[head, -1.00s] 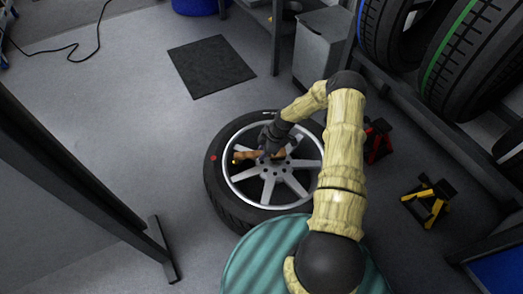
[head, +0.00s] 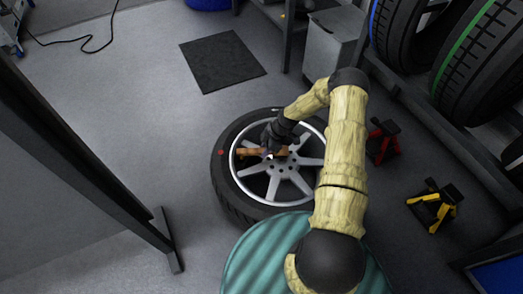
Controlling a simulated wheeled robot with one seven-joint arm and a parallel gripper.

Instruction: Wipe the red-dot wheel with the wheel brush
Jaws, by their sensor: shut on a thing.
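The red-dot wheel (head: 231,185) lies flat on the floor, with a black tyre, a silver spoked rim and a red dot on the left of its sidewall. My gripper (head: 270,148) is over the upper left part of the rim, shut on the wheel brush (head: 249,152). The brush has a brown, wood-like body and lies roughly level, pointing left across the spokes. My gripper hides its middle. I cannot tell whether the brush touches the rim.
A teal ridged round surface (head: 262,262) is in front of the wheel. A red stand (head: 384,141) and a yellow stand (head: 437,205) are at the right, below racked tyres (head: 482,55). A dark mat (head: 222,61) lies behind. A dark frame post (head: 75,150) stands left; floor between is clear.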

